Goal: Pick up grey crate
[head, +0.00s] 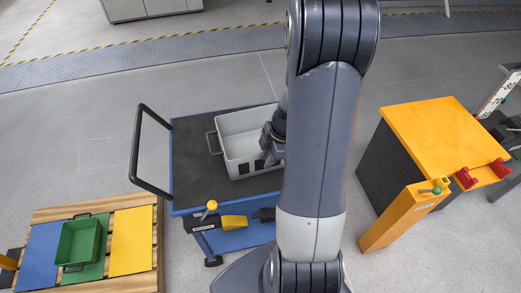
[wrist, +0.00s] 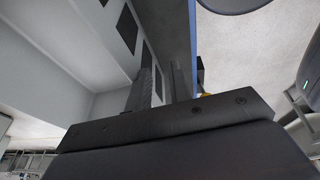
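The grey crate (head: 228,122) stands upright on the dark top of a blue cart (head: 185,180). It looks empty, and its right part is hidden behind my arm. A handle shows on its left end, and dark slots show in its near wall. My gripper (head: 270,156) is at the crate's near right side, pointing down. In the wrist view the crate's pale inside (wrist: 60,60) fills the left. My gripper's two dark fingers (wrist: 163,85) reach to the slotted wall, apparently one on each side of it. I cannot tell whether they press on the wall.
The cart has a black push handle (head: 137,150) at left and a yellow-and-black part (head: 232,222) low at its front. A green crate (head: 98,240) sits on a wooden pallet (head: 148,283) at lower left. An orange-topped table (head: 440,125) stands at right. Floor between is clear.

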